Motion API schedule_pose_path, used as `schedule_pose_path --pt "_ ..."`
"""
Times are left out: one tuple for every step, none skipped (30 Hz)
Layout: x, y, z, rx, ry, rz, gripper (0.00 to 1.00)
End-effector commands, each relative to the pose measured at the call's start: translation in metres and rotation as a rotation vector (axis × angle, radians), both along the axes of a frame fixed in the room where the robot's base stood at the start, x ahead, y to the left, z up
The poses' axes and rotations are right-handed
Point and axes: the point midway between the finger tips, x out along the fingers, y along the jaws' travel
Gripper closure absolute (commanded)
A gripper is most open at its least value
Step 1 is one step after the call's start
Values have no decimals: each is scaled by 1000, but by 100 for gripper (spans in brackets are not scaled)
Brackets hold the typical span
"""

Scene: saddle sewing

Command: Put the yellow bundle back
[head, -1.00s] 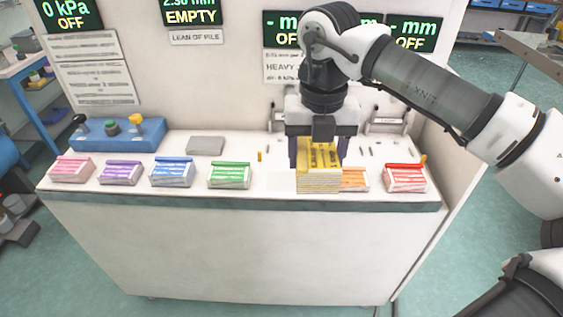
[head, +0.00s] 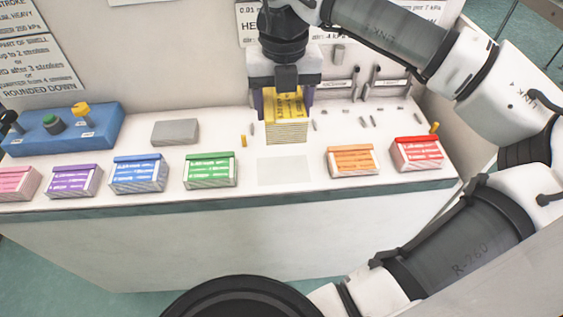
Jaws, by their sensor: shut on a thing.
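The yellow bundle (head: 286,132) is a stack of pale sheets with a yellow top, near the middle of the white bench top. My gripper (head: 284,104) is above and around it, with a purple finger on each side, shut on it. The bundle is behind a pale blank rectangle (head: 284,170) on the bench, between the green bundle and the orange bundle. I cannot tell whether the bundle's underside touches the bench.
Pink (head: 17,183), purple (head: 73,180), blue (head: 139,173) and green (head: 210,170) bundles stand left of the rectangle. Orange (head: 352,160) and red (head: 418,153) bundles stand right. A grey block (head: 175,132) and blue control box (head: 66,130) are behind. Small pegs lie near the gripper.

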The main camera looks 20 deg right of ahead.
Motion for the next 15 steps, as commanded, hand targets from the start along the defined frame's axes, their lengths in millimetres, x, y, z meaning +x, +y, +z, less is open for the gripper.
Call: schedule_pose_path --pt "0 0 -23 2 0 1 73" --pt "0 0 -31 2 1 1 73" --pt "0 0 -42 1 1 1 73" --pt "0 0 -49 1 1 1 73" --pt "0 1 -56 1 1 2 73" --pt "0 0 -64 2 -1 2 73" --pt "0 0 -70 2 -1 2 73" --pt "0 0 -75 2 -1 1 73" --pt "0 0 -80 2 -1 1 73" --pt "0 0 -83 1 0 1 73" --pt "0 0 -85 1 0 1 73" --pt "0 0 -87 0 -1 1 73" --pt "0 0 -88 0 -1 1 73" --pt "0 0 -89 0 -1 1 73" --pt "0 0 -91 0 -1 1 73"
